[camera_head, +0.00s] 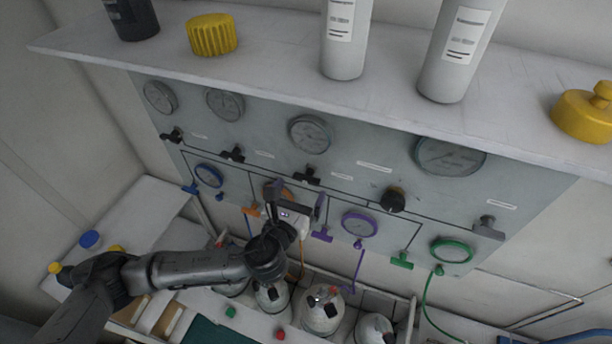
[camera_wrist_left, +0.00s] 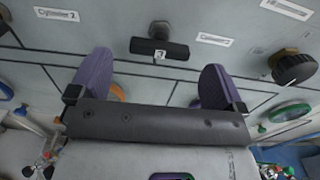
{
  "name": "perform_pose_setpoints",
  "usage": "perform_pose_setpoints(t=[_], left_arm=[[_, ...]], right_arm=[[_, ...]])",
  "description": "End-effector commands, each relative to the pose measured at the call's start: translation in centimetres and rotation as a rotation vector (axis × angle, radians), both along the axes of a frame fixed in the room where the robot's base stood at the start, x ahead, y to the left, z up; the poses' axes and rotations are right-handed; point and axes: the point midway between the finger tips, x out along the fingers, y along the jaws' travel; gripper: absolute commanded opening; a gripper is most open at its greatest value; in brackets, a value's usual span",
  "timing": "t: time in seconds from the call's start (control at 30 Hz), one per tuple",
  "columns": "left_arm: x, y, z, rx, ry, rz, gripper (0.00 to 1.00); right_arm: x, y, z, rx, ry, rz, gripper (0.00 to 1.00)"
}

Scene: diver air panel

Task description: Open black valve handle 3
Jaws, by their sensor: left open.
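The black valve handle 3 (camera_head: 306,176) is a small black T-shaped handle on the grey-blue panel (camera_head: 270,125), third from the left in the upper row. In the left wrist view the black handle (camera_wrist_left: 158,48) lies crosswise, with a small tag below it. My left gripper (camera_head: 297,200) is open and empty, just below and in front of the handle. In the left wrist view its two purple-faced fingers (camera_wrist_left: 155,78) stand wide apart, one toward each side of the handle, which appears beyond their tips. No contact shows. My right gripper is not in view.
Similar black handles (camera_head: 233,153) sit to the left, and a round black knob (camera_head: 393,200) to the right. Gauges and coloured valves, including a purple gauge (camera_head: 360,224), surround the gripper. A shelf (camera_head: 270,72) with bottles overhangs the panel. Cylinders (camera_head: 322,312) stand below.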

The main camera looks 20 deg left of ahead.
Motion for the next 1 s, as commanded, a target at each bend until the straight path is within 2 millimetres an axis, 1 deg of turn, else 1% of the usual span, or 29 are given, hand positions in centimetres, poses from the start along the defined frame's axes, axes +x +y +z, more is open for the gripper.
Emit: perform_pose_setpoints(t=[0.03, 0.1, 0.3, 0.5, 0.77, 1.0], left_arm=[[0.9, 0.0, 0.2, 0.001, -0.001, 0.002, 0.96], [1.8, 0.0, 0.2, 0.001, 0.0, 0.002, 0.96], [3.6, 0.0, 0.1, 0.001, 0.0, 0.001, 0.96], [4.3, 0.0, 0.0, 0.001, 0.001, 0.0, 0.96], [4.3, 0.0, 0.0, 0.0, 0.0, 0.0, 0.96], [4.3, 0.0, 0.0, 0.0, 0.0, 0.0, 0.74]], right_arm=[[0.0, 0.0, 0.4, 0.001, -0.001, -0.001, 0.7], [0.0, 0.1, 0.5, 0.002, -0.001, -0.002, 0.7], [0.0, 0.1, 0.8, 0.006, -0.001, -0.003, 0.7], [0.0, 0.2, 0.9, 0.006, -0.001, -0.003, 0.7], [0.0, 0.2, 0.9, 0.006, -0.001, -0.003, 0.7], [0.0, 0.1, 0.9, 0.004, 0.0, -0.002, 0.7]])
